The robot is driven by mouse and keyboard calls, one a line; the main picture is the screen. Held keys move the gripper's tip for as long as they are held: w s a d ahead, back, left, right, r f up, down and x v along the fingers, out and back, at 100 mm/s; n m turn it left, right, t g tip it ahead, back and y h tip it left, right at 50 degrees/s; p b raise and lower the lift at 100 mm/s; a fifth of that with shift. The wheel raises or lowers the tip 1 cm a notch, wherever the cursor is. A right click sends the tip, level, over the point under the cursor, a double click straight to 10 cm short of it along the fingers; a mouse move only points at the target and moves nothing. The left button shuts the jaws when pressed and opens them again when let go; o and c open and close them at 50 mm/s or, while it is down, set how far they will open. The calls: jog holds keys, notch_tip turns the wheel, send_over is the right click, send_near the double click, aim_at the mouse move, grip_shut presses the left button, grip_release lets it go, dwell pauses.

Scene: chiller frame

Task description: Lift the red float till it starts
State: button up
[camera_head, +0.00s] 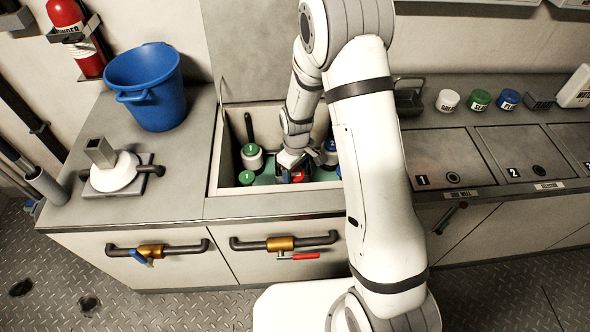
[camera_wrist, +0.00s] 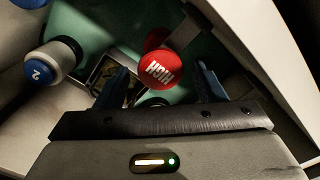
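The red float (camera_wrist: 162,71), its round cap marked HIGH, sits in the open well between the two blue fingers of my gripper (camera_wrist: 161,84). A gap shows on each side of the cap, so the fingers look open and not touching it. Another red part (camera_wrist: 155,38) and a pale bar show just beyond the cap. In the head view my gripper (camera_head: 290,163) reaches down into the well, and a bit of red (camera_head: 298,175) shows beneath it, mostly hidden by my arm.
In the well (camera_head: 226,150), green-capped floats (camera_head: 247,178) are left of my gripper and blue-capped floats (camera_head: 331,146) right. The blue float marked 2 (camera_wrist: 50,63) is near my left finger. Well walls are close. A blue bucket (camera_head: 148,90) stands on the counter left.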

jog(key=c, duration=1.3)
notch_tip(320, 180, up, 5)
jog(key=p, duration=0.3)
jog(key=o, duration=1.4)
notch_tip(320, 180, up, 8)
jog(key=shift+f+p, duration=0.15)
jog(key=shift+p, duration=0.15)
